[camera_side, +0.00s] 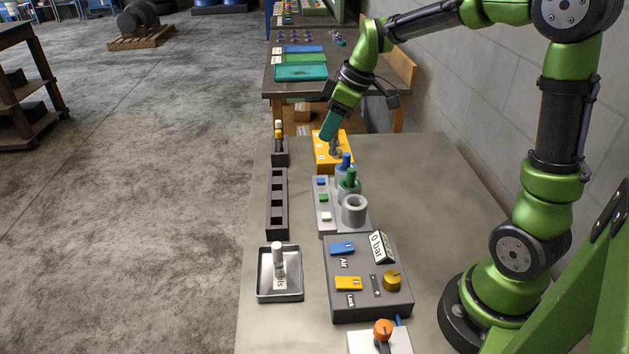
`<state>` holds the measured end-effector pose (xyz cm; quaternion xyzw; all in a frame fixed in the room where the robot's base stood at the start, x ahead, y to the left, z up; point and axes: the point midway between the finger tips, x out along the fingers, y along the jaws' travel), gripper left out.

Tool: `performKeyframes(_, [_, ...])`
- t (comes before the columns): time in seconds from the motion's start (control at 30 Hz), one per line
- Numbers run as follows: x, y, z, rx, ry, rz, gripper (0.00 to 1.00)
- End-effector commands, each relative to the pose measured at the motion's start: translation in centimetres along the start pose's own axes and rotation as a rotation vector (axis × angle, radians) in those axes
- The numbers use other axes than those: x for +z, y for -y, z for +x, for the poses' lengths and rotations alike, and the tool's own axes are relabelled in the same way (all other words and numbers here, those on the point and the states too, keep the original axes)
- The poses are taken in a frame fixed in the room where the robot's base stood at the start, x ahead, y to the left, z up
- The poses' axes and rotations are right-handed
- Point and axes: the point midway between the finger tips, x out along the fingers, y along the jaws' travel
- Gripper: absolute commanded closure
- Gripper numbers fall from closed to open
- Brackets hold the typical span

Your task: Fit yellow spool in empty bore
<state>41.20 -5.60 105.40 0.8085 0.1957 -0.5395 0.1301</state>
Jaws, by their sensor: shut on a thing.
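My gripper (334,148) points down over the yellow block (321,157) with white labels, at the far end of the table. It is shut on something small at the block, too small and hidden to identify. A small yellow-topped piece (279,134), possibly a yellow spool, stands in the small black rack (280,159) left of the block, next to a white-topped one. A grey fixture (327,228) nearer me carries a blue spool (346,160), a green spool (350,178) and an open grey ring (354,209) with nothing standing in it. The block's bores cannot be made out.
A long black slotted rack (277,228) looks empty. A grey control box (370,308) and an orange knob (383,328) are nearer. The table (440,210) is clear at right.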

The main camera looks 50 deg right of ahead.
Motion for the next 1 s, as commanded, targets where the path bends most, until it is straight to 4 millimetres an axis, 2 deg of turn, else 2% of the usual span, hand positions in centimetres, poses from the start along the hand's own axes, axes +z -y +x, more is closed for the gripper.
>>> performKeyframes(0.03, [1.7,0.9,-0.6,0.001,-0.001,-0.002,1.0])
performKeyframes(0.1, [3.6,1.9,-0.7,-0.003,-0.001,-0.01,1.0])
performKeyframes(0.2, [5.5,3.2,-0.4,-0.012,0.0,-0.029,1.0])
performKeyframes(0.3, [6.6,4.1,0.2,-0.023,0.001,-0.051,1.0])
performKeyframes(0.57, [7.2,4.3,1.4,-0.036,0.001,-0.081,1.0])
performKeyframes(1.0, [8.5,4.3,4.6,-0.036,0.001,-0.079,1.0])
